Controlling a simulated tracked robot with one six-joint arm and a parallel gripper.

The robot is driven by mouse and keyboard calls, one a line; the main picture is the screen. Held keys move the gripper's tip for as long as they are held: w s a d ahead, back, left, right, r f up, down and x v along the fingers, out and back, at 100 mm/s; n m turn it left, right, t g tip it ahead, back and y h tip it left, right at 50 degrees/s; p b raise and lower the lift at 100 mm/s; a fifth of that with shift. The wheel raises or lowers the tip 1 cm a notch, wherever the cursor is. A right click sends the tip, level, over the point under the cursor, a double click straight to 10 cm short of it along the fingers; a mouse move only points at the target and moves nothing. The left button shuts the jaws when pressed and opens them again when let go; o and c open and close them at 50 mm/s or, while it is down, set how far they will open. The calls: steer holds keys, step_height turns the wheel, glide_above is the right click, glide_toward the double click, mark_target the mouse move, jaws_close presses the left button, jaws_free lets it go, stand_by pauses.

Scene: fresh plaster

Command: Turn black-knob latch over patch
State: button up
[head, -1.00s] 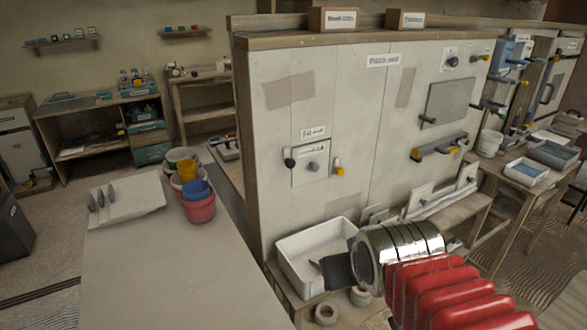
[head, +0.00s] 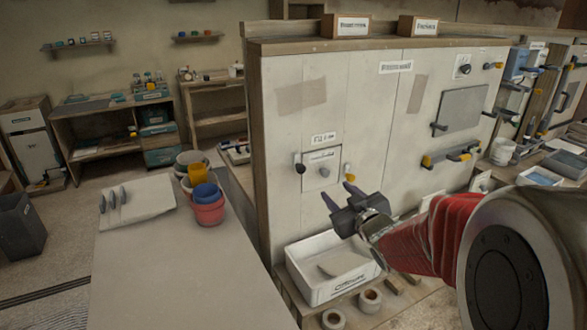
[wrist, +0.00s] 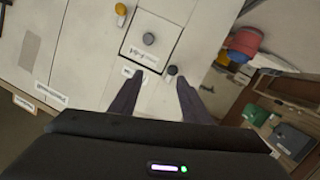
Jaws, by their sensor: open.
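The black-knob latch (head: 299,166) is on the pale wall board, just left of a small square patch (head: 322,174) with a grey knob. It appears to hang with its knob down, beside the patch. A yellow-knob latch (head: 349,174) is on the patch's right side. My gripper (head: 340,193) is open and empty, in front of the board, below and right of the patch. In the wrist view, the black knob (wrist: 172,71) shows between and beyond my open fingertips (wrist: 160,79), nearer the right finger. The patch (wrist: 139,45) and yellow knob (wrist: 121,9) lie beyond.
A white tray (head: 310,288) stands below the board, with tape rolls (head: 334,319) in front. A grey plate (head: 463,109) and a yellow-ended bar (head: 452,155) are on the board's right. Stacked pots (head: 208,212) stand on the table (head: 180,275) at left.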

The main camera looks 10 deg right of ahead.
mark_target(302, 171)
steer(key=shift+w+a+f+n+t+y, duration=0.35)
steer(key=shift+w+a+f+n+y, duration=0.1)
steer(key=shift+y, duration=0.45)
steer(key=shift+w+a+f+n+t+y, duration=0.35)
steer(key=shift+a+f+n+y, duration=0.1)
steer(key=shift+y, duration=0.45)
steer(key=shift+w, duration=0.1)
steer(key=x, duration=1.3)
steer(key=shift+w+a, duration=0.1)
steer(key=shift+w, duration=0.15)
